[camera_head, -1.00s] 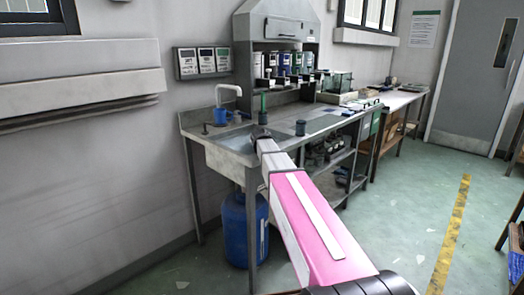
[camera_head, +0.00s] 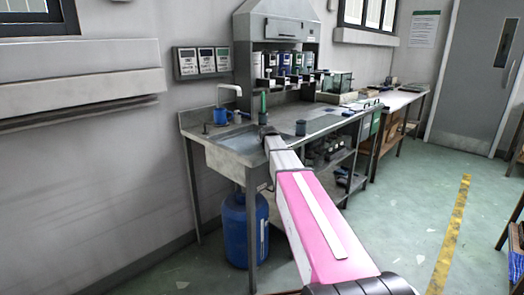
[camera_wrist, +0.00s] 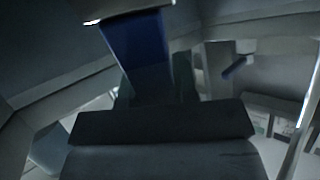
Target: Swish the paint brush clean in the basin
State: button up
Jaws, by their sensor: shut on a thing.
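In the head view, the basin (camera_head: 228,158) is the grey sink at the left end of the bench. Its inside looks blue-grey. My gripper (camera_head: 265,129) is at the basin's right side, mostly hidden by its own wrist. A thin green upright handle (camera_head: 263,103), which looks like the paint brush, rises just above my gripper, which is shut on it. The brush's lower end is hidden, so I cannot tell if it touches the basin.
A blue drum (camera_head: 244,228) is below the basin. Several paint tins line the shelf behind.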

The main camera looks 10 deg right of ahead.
jog(key=shift+s+a, duration=0.85)
jog(key=shift+a, duration=0.3)
jog(key=shift+s+a, duration=0.8)
jog(key=shift+a, duration=0.3)
dwell(0.6)
jog(key=shift+r, duration=0.1)
notch_tip(320, 180, up, 10)
dwell(1.3)
dwell(1.0)
notch_tip(320, 180, up, 14)
dwell(1.3)
dwell(0.3)
